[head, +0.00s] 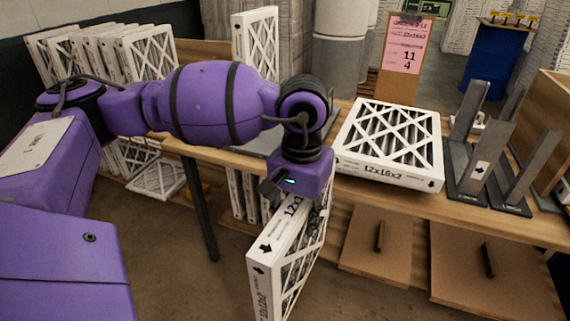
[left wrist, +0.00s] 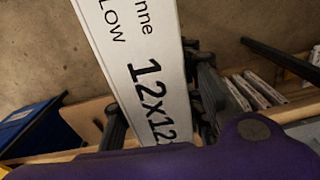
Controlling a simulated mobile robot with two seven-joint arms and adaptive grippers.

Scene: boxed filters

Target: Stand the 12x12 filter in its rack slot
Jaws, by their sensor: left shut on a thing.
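The rack (head: 485,170), grey metal with upright plates and a small arrow label, stands at the table's right end. Its slots look empty. The filter is well left of the rack and apart from it. My right gripper is not in view.
A filter marked 12x16x2 (head: 390,145) lies flat on the wooden table (head: 460,212), left of the rack. A clipboard with a pink sheet (head: 408,55) stands behind it. More filters (head: 110,50) stand at the back left. Cardboard panels (head: 380,248) lie below.

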